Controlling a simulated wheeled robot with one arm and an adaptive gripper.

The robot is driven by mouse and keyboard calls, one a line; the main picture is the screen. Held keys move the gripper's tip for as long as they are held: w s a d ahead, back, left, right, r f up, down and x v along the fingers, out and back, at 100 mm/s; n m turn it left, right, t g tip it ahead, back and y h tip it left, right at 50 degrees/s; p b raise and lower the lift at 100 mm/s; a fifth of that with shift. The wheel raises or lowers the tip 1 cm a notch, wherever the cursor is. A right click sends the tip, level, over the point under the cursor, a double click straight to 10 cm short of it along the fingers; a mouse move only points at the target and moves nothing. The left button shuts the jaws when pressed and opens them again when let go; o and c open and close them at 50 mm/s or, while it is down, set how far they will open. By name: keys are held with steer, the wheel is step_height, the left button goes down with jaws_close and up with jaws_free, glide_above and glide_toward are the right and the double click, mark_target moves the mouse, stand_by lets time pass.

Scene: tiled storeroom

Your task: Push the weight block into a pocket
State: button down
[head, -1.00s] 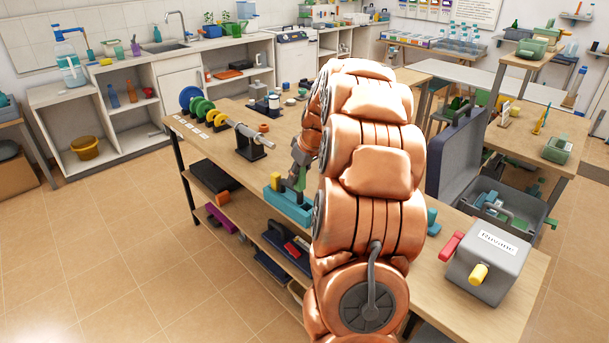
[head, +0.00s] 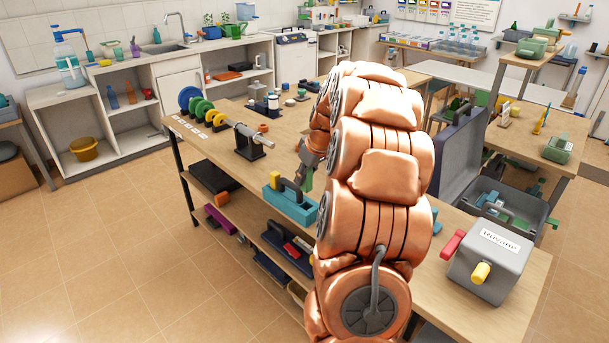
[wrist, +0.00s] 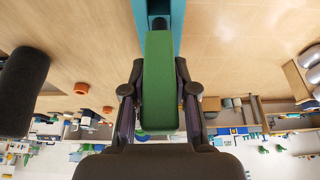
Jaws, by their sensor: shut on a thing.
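A green block (wrist: 158,85), which I take to be the weight block, is held between the two fingers of my gripper (wrist: 159,98). In the head view my gripper (head: 309,160) points down near the right part of the teal tote (head: 291,207), with the green block (head: 305,185) below it. The tote has a dark handle and a yellow piece (head: 275,177) at its left end. In the wrist view the teal tote (wrist: 177,25) lies past the block's far end, with a dark opening there. Whether block and tote touch is unclear, and my arm hides the tote's right side.
The tote stands by the near edge of the wooden bench (head: 225,158). A grey box (head: 488,265) with red and yellow knobs is at the right, near an open grey case (head: 510,205). Lower shelves hold tools.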

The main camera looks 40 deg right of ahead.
steer(key=b, duration=0.2)
glide_above(302, 203)
steer(key=s, duration=0.1)
steer(key=shift+d+f, duration=0.1)
steer(key=shift+f, duration=2.25)
steer(key=shift+b, duration=1.1)
steer(key=shift+f+b, duration=0.85)
steer(key=shift+f, duration=0.75)
steer(key=c, duration=0.8)
jaws_free()
steer(key=v, duration=1.2)
steer(key=shift+s, duration=0.1)
